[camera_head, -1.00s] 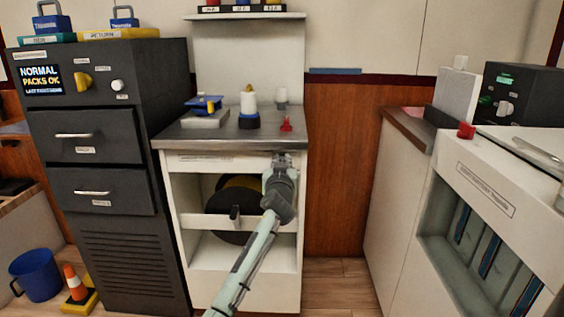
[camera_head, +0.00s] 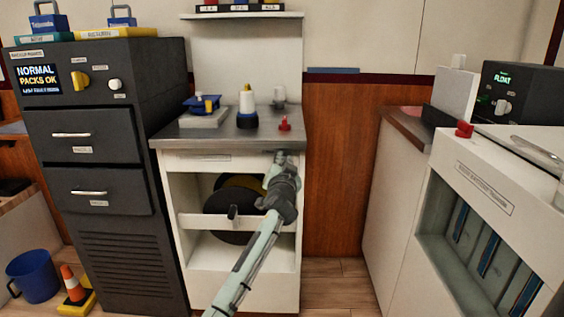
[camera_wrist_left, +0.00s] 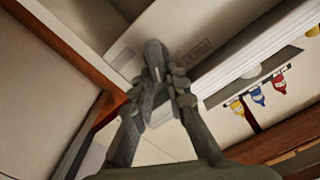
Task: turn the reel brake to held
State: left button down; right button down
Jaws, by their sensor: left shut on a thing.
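My left gripper (camera_head: 281,158) is at the upper right of the white cabinet's (camera_head: 196,160) front, just under its grey top. In the left wrist view the fingers (camera_wrist_left: 157,78) are closed around a narrow dark grey handle, which I take to be the reel brake (camera_wrist_left: 154,56). Its base and its exact angle are mostly hidden by the fingers. A label plate (camera_wrist_left: 200,48) is beside it on the white front. The dark reel (camera_head: 217,201) with a yellow part sits in the cabinet's open bay, behind a white crossbar (camera_head: 262,222). My right gripper is in neither view.
A dark drawer unit (camera_head: 95,160) stands left. A white counter unit (camera_head: 485,185) stands right.

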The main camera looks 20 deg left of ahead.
pick_arm(q)
jog(key=m, duration=0.4)
jog(key=f+m+p, duration=0.1)
jog(key=m, duration=0.3)
jog(key=d+f+m+p, duration=0.1)
jog(key=m, duration=0.3)
jog(key=shift+w, duration=0.1)
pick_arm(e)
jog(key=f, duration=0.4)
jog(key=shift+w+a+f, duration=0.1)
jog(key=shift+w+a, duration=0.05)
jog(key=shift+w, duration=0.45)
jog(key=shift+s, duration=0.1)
pick_arm(q)
jog(key=c, duration=1.5)
grip_release()
jog(key=shift+c, duration=0.2)
jog(key=shift+r, duration=0.1)
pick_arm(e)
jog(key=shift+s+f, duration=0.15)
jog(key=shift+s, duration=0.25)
